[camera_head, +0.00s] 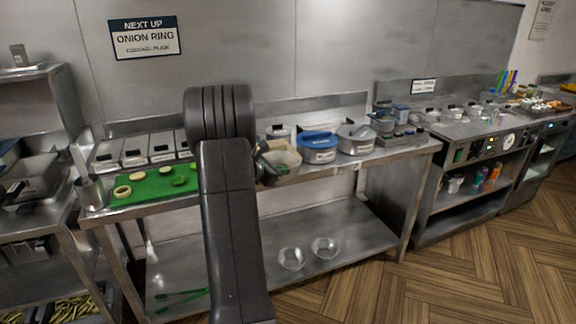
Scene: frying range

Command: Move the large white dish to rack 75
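A pale, off-white rectangular dish (283,157) is at the front edge of the middle steel table, left of the blue-lidded pot. It looks slightly tilted, and I cannot tell whether it rests on the table or is held. My gripper (264,164) is at the dish's left side, mostly hidden behind my own dark arm. Its fingers appear close to or touching the dish, but whether they are closed on it is not visible. No rack marked 75 can be read in this view; a small label (345,169) on the table edge is too small to read.
A green board (150,190) with ring-shaped food lies left of my arm. A blue-lidded pot (319,150) and a grey-lidded pot (356,139) stand right of the dish. Two clear bowls (291,259) sit on the lower shelf. Open wooden floor (450,270) lies at right.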

